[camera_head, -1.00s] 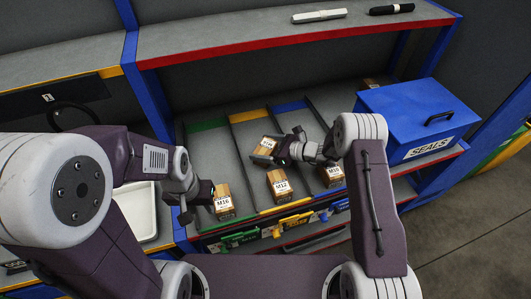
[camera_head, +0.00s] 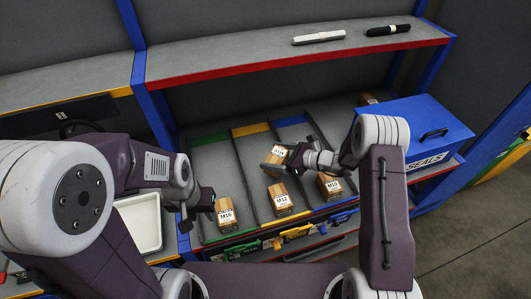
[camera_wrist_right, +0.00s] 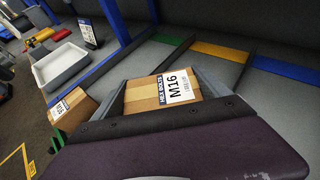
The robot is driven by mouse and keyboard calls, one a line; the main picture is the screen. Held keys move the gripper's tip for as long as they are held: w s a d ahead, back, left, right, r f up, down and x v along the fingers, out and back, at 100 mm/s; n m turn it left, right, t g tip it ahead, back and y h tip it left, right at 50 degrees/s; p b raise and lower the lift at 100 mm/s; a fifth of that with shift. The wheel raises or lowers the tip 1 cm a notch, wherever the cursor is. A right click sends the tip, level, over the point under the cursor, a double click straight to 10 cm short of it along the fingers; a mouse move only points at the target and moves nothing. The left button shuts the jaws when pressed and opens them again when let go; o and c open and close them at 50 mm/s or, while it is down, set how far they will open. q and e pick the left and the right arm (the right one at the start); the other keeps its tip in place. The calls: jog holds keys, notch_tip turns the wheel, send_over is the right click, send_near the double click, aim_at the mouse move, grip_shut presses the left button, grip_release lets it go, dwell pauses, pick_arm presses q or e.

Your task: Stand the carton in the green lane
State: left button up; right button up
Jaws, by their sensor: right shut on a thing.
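My right gripper (camera_head: 287,158) is shut on a brown carton (camera_head: 275,156), held tilted above the shelf over the yellow lane. In the right wrist view this carton (camera_wrist_right: 150,94) sits between the fingers, its white label reading M16. The green lane (camera_head: 207,155) is the leftmost sloped lane, with a green strip at its back. Another M16 carton (camera_head: 226,214) stands at its front end. My left gripper (camera_head: 205,199) is just left of that carton; its fingers are too unclear to tell open or shut.
The yellow lane has an M12 carton (camera_head: 280,198) at its front; the blue lane has an M10 carton (camera_head: 329,187). Thin dividers separate the lanes. A blue SEALS box (camera_head: 415,125) stands right. A red-edged shelf (camera_head: 240,67) overhangs behind. A white tray (camera_head: 140,222) is at left.

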jog(key=r+p+v, duration=0.1)
jog(key=p+v, duration=0.1)
jog(key=v, duration=0.6)
jog(key=shift+s+r+p, duration=0.2)
jog(key=shift+s+p, duration=0.15)
jog(key=shift+s, duration=0.1)
jog(key=shift+a, duration=0.15)
